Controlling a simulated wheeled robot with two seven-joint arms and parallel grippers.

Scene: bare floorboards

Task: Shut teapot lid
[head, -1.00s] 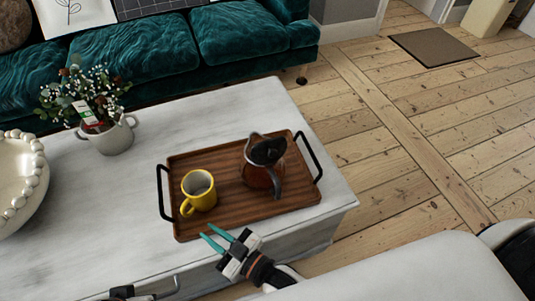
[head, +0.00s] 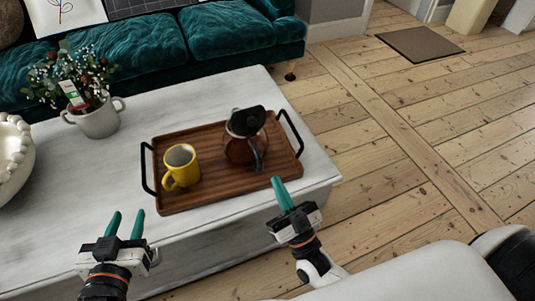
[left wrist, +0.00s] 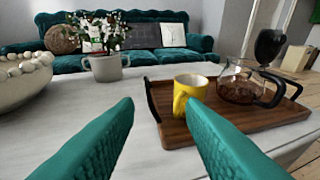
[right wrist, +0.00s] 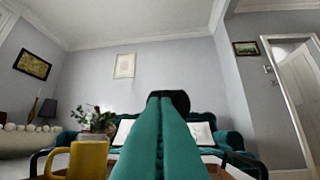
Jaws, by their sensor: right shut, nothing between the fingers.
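The glass teapot (head: 240,151), with dark contents and a dark handle, stands on the right part of the wooden tray (head: 205,190). Its black lid (head: 247,121) is open; in the left wrist view the lid (left wrist: 269,46) stands steeply up above the rim. My right gripper (head: 279,182) is shut and empty, in front of the tray's right end, below and right of the teapot in the head view. In the right wrist view its fingers hide most of the teapot. My left gripper (head: 126,217) is open and empty at the table's front left, apart from the tray.
A yellow mug (head: 181,166) stands on the tray left of the teapot. The tray has black handles at both ends. A potted plant (head: 98,118) and a beaded white bowl (head: 14,155) stand on the white table (head: 60,200) further left. A green sofa is behind.

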